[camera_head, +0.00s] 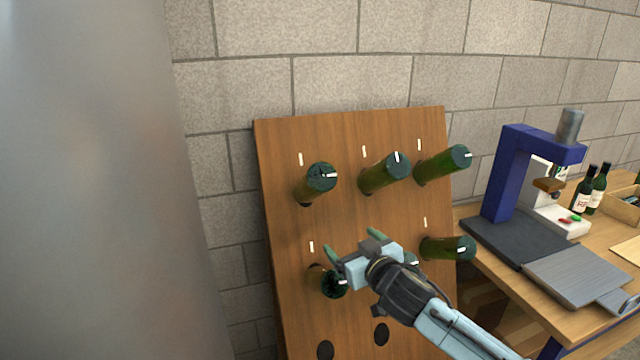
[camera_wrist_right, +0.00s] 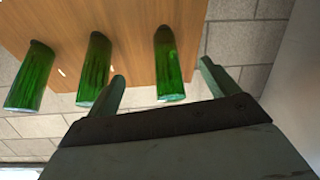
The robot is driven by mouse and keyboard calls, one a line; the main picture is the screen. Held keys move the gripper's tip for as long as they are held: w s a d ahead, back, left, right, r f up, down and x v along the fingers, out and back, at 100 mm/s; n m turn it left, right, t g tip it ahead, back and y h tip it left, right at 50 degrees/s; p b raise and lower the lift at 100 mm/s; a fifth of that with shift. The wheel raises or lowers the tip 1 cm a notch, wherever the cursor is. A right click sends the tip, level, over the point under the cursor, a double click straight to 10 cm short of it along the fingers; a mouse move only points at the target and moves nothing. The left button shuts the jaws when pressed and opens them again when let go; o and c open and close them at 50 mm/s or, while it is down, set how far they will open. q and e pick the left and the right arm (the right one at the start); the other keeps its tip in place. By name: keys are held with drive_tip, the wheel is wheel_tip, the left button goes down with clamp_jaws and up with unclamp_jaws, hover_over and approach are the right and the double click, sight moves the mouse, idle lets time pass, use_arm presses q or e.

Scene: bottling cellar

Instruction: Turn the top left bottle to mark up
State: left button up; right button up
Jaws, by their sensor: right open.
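The top left bottle (camera_head: 320,178) sticks out of the wooden rack (camera_head: 280,225), its dark end facing me. A white mark on that end points to the right. A white tick (camera_head: 301,159) is on the board above it. My right gripper (camera_head: 355,248) is open and empty, below and a little right of this bottle in the head view. In the right wrist view the same bottle seems to be the rightmost green one (camera_wrist_right: 169,65). It appears between the open fingers (camera_wrist_right: 165,85), beyond their tips and apart from them. My left gripper is not in view.
Top middle (camera_head: 384,174) and top right (camera_head: 442,165) bottles stick out nearby. Lower bottles (camera_head: 330,282) sit near my right gripper, one mostly hidden by it. A bench with a blue press (camera_head: 505,175) stands right. A large grey surface (camera_head: 90,180) fills the left.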

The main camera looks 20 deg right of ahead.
drive_tip(key=t+y, duration=0.1)
drive_tip(key=t, duration=0.1)
approach(320, 181)
drive_tip(key=shift+n, duration=0.4)
drive_tip(key=w, duration=0.8)
drive_tip(key=w+f, duration=0.1)
drive_tip(key=w, duration=0.3)
drive_tip(key=shift+w+a, duration=0.25)
